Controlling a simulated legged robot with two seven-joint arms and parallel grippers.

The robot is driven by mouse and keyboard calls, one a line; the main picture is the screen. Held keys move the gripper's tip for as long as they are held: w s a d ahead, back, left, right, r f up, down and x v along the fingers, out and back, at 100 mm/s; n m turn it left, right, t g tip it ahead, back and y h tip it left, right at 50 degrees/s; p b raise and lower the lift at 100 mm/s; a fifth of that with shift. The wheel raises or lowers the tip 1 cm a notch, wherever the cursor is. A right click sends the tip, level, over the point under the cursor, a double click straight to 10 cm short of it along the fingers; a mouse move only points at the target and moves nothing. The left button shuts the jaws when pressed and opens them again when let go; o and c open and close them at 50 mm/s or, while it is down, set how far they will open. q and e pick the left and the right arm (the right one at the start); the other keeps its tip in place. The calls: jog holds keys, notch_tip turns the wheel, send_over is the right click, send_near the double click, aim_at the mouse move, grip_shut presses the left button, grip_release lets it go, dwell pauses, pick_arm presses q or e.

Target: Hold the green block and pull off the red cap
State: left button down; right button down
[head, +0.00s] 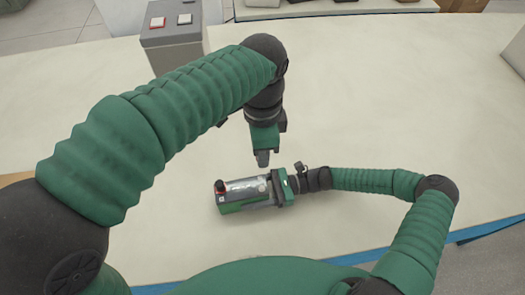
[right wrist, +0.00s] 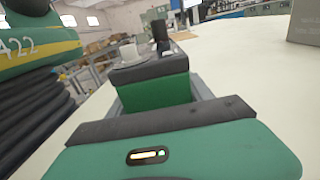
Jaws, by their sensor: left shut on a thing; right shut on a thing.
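The green block (head: 240,206) lies on the table, with a silver top and a dark right end. The red cap (head: 220,184) is at its left end, by a black upright part. My right gripper (head: 279,188) is shut on the block's right end. In the right wrist view the block (right wrist: 155,97) is just beyond the gripper's dark bar. My left gripper (head: 262,159) points down above and behind the block, apart from the red cap. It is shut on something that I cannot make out.
A grey box (head: 172,42) with a red and a white button stands at the back left. Dark trays (head: 335,8) sit at the far edge. The pale table (head: 400,95) is clear at the back right.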

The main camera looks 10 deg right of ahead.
jog(key=shift+c, duration=1.8)
grip_release()
jog(key=d, duration=0.8)
jog(key=w+d, duration=0.1)
jog(key=d, duration=0.3)
jog(key=shift+f, duration=0.1)
jog(key=shift+s, duration=0.1)
